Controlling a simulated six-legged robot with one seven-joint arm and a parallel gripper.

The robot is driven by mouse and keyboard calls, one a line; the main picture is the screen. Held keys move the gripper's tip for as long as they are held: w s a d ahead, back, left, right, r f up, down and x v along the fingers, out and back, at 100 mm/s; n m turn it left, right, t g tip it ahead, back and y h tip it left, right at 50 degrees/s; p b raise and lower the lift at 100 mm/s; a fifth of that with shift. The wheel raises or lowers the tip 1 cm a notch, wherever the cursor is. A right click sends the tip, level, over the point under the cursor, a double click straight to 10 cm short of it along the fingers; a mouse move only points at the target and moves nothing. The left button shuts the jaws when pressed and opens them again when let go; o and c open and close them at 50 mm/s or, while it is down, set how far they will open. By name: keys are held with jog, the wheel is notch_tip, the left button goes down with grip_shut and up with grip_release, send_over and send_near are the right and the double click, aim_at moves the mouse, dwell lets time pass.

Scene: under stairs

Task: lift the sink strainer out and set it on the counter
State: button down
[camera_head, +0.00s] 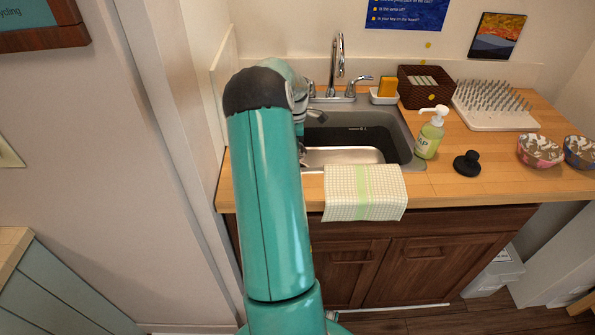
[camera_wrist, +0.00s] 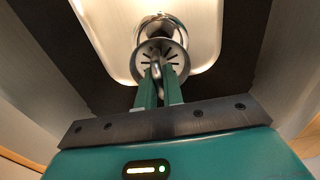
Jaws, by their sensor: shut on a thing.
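In the wrist view my gripper (camera_wrist: 159,72) is shut on the central post of the sink strainer (camera_wrist: 178,60), a round metal piece with dark radial slots. Behind it shows the round metal drain (camera_wrist: 164,22) in a pale sink bottom. The strainer overlaps the near part of the drain ring and looks apart from it; the exact height is hard to tell. In the head view my arm hides the gripper and strainer at the left side of the sink (camera_head: 404,135). The wooden counter (camera_head: 440,186) runs around the sink.
A checked towel (camera_head: 365,192) hangs over the front edge. Right of the sink are a soap bottle (camera_head: 430,137), a black stopper-like object (camera_head: 466,163), two bowls (camera_head: 540,150) and a spiked drying rack (camera_head: 495,105). The faucet (camera_head: 338,65) stands behind. Counter near the front right is clear.

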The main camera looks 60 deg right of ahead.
jog(key=shift+r, duration=4.55)
